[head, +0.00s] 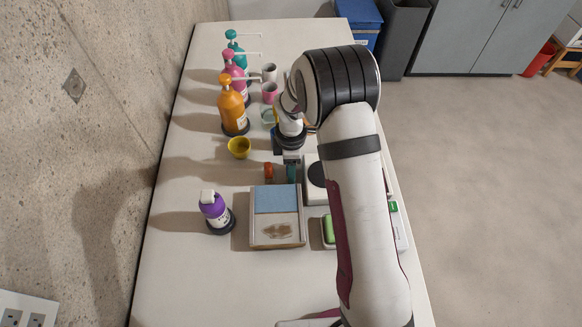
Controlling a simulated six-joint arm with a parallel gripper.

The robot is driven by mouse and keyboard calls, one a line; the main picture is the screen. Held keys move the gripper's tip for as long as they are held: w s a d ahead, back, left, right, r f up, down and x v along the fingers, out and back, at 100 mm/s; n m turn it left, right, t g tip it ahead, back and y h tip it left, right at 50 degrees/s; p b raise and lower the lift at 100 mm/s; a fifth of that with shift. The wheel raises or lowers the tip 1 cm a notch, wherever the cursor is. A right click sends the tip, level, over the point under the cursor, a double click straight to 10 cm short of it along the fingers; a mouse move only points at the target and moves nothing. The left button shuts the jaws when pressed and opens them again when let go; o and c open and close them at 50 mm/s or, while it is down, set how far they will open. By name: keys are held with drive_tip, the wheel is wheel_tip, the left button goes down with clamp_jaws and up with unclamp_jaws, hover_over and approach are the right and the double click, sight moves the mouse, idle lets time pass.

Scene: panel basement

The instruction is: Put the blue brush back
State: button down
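My gripper (291,160) points down over the middle of the table, just behind a shallow tray (251,232). A small teal-blue upright piece (291,173) shows directly below the fingertips; it may be the blue brush, but it is too small to be sure. I cannot tell whether the fingers hold it or are only above it. A short orange-red piece (268,171) stands just left of it. The tray has a blue pad (275,199) in its far part and a brown smear on its pale near part. My arm hides much of the table's right side.
A purple bottle (213,210) stands left of the tray, a yellow cup (239,147) behind it. Orange (233,106), pink (236,78) and teal (235,54) pump bottles line the far left. A white device (314,182) and green block (329,229) sit right. The table's near left is clear.

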drive_tip(key=shift+f, duration=0.3)
drive_tip(key=c, duration=0.6)
unclamp_jaws()
